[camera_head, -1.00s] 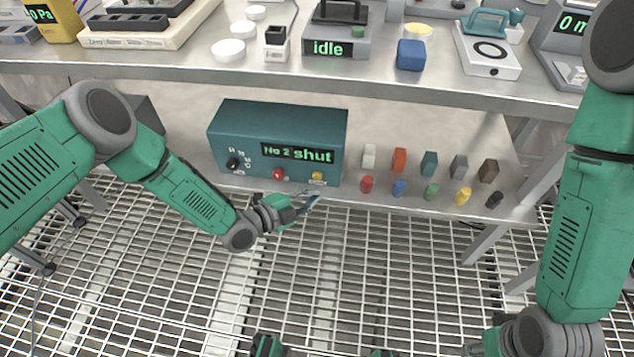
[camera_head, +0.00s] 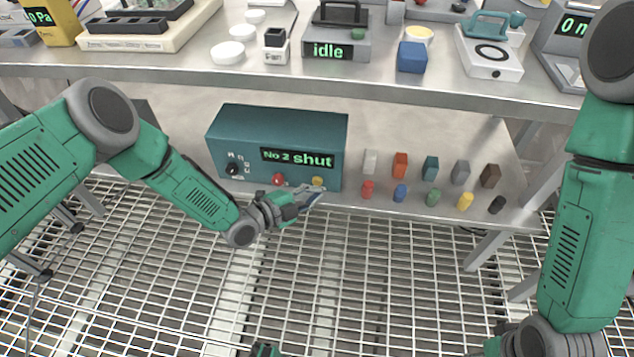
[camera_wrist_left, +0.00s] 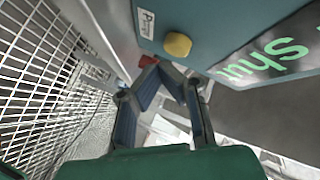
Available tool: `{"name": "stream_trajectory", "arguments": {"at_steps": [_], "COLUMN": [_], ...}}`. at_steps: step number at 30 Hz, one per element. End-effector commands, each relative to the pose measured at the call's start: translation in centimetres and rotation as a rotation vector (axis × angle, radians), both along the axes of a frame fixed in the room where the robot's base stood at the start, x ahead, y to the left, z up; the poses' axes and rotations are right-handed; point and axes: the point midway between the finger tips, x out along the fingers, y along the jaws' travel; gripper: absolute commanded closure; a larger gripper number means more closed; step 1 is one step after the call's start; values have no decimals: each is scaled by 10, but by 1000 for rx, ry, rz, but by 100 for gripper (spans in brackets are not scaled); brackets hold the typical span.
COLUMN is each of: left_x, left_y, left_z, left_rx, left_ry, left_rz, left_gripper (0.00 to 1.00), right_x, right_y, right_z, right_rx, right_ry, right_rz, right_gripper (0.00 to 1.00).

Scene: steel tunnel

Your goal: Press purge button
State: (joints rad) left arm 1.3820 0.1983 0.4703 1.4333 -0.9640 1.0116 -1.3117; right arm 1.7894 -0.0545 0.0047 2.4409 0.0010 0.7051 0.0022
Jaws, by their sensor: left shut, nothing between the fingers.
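The teal box (camera_head: 277,130) stands on the lower shelf, with a display reading "No 2 shut". Its front carries a black knob (camera_head: 233,168), a red button (camera_head: 278,179) and a yellow button (camera_head: 318,181). In the left wrist view the yellow button (camera_wrist_left: 178,44) has a small white label (camera_wrist_left: 146,23) beside it, seemingly "Purge". My left gripper (camera_head: 314,197) is shut and empty, its tips just below and in front of the yellow button. In the left wrist view its tips (camera_wrist_left: 163,68) show below that button; contact is not visible. My right gripper's fingers are out of view.
Several small coloured blocks and pegs, such as an orange block (camera_head: 400,165), stand on the lower shelf right of the box. The upper steel bench (camera_head: 200,74) overhangs it, holding instruments. The grating floor (camera_head: 300,290) in front is open.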

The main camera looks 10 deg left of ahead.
Motion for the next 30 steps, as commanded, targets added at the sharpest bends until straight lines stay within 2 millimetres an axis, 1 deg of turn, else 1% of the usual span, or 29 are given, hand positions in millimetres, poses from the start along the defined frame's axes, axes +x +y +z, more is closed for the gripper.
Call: {"name": "stream_trajectory", "arguments": {"at_steps": [20,30], "left_x": [0,8], "left_y": [0,0], "left_z": [0,1], "left_rx": [0,1], "left_ry": [0,-1], "left_rz": [0,0], "left_gripper": [100,100], "right_x": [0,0], "right_y": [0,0], "right_z": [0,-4], "right_rx": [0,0], "right_ry": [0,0], "right_rz": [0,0], "right_gripper": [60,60]}}
